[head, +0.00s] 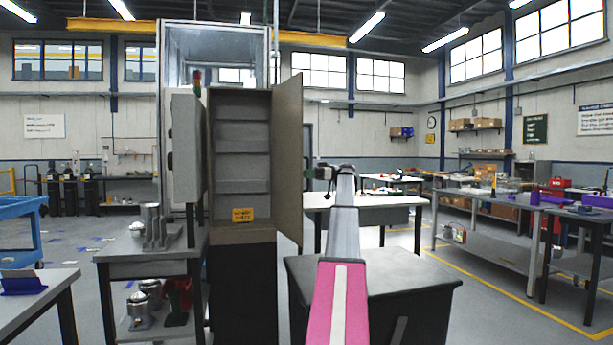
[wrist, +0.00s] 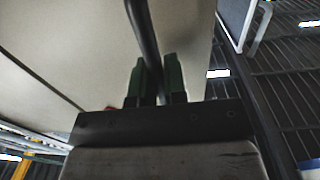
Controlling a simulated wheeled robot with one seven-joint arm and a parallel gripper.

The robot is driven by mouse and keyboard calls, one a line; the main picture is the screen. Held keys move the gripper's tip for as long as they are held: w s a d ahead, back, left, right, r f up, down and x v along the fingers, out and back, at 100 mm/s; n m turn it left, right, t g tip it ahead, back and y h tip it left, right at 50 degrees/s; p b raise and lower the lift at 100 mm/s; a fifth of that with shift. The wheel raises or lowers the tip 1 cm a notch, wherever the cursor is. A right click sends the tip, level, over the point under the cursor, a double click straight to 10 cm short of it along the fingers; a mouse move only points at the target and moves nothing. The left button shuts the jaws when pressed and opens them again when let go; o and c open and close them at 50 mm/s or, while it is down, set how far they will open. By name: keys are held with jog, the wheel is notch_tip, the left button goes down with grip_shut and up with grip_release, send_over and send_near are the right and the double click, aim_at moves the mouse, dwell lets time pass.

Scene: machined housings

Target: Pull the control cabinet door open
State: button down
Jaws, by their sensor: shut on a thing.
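The control cabinet (head: 240,135) stands left of centre in the head view, with bare shelves and a yellow label inside. Its door (head: 288,150) is swung wide open toward me on the right side, and I see its inner face at a slant. My gripper (head: 312,173) is at the door's free edge, on the outer side. In the wrist view my gripper (wrist: 154,78) has its two green fingers closed around the dark bar handle (wrist: 143,30). The pale door panel (wrist: 70,50) fills the left of that view. The handle is hidden in the head view.
A glass-walled machine (head: 215,50) rises behind the cabinet. A grey box (head: 185,150) with a signal light stands left of it, above a bench with metal parts (head: 155,228). A white-topped table (head: 375,201) is behind my arm.

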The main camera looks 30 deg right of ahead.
jog(key=c, duration=1.2)
grip_release()
jog(key=shift+s, duration=0.1)
jog(key=shift+d, duration=0.15)
jog(key=v, duration=1)
jog(key=shift+s+d, duration=0.1)
jog(key=shift+d, duration=0.1)
